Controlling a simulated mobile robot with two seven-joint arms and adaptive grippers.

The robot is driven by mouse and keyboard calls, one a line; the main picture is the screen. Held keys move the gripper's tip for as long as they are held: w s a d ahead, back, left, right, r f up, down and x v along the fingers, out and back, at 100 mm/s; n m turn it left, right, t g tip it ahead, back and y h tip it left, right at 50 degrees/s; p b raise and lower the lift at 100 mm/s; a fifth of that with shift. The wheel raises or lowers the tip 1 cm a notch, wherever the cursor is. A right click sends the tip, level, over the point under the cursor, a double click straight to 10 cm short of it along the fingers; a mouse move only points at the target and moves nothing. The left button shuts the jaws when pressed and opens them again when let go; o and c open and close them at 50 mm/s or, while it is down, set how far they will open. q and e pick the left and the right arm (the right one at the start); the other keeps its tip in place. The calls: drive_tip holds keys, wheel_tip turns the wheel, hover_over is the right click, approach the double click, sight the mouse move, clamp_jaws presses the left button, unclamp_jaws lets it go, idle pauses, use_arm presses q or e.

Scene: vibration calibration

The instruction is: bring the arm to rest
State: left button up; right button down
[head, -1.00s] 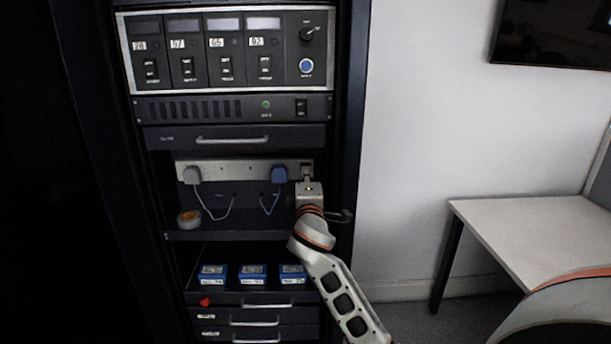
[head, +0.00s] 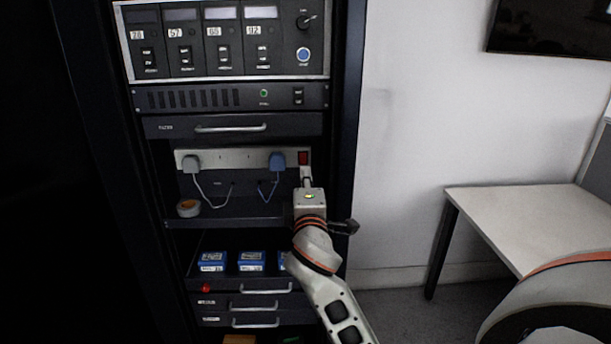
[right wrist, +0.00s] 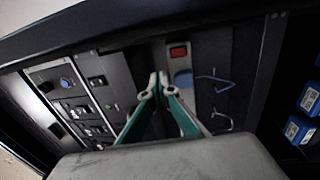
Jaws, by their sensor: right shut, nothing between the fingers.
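My right arm rises from the bottom of the head view, and its gripper (head: 307,176) is just below the red switch (head: 303,158) at the right end of the white power strip (head: 230,160). The gripper is shut and empty. In the right wrist view the closed fingertips (right wrist: 158,84) point toward the rack, with the red switch (right wrist: 179,52) a little beyond and to the right. I cannot tell whether the fingertips touch the strip. My left gripper is not in view.
The rack holds a panel of numbered modules (head: 220,40), a drawer (head: 235,127), a grey plug (head: 191,164), a blue plug (head: 277,162), a tape roll (head: 189,208) and blue boxes (head: 251,261). A white table (head: 530,215) stands at the right.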

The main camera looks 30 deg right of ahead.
idle(0.3)
drive_tip(key=s+a+f+g+y, duration=0.1)
drive_tip(key=s+a+f+y, duration=0.2)
drive_tip(key=f, duration=0.6)
drive_tip(key=s+a+f+m+y, duration=0.15)
drive_tip(key=a+f, duration=0.25)
drive_tip(key=f, duration=0.5)
drive_tip(key=s+a+f+g+y, duration=0.15)
drive_tip(key=a+f+y, duration=0.25)
drive_tip(key=f, duration=0.5)
drive_tip(key=s+a+f+m+g+y, duration=0.1)
drive_tip(key=s+a+f+m+y, duration=0.1)
drive_tip(key=s+f, duration=0.7)
drive_tip(key=s+a+f+m+g+y, duration=0.2)
drive_tip(key=s+a+f+m, duration=0.2)
drive_tip(key=s+f, duration=0.5)
drive_tip(key=s+a, duration=0.2)
drive_tip(key=shift+s+f, duration=0.15)
drive_tip(key=shift+s, duration=0.15)
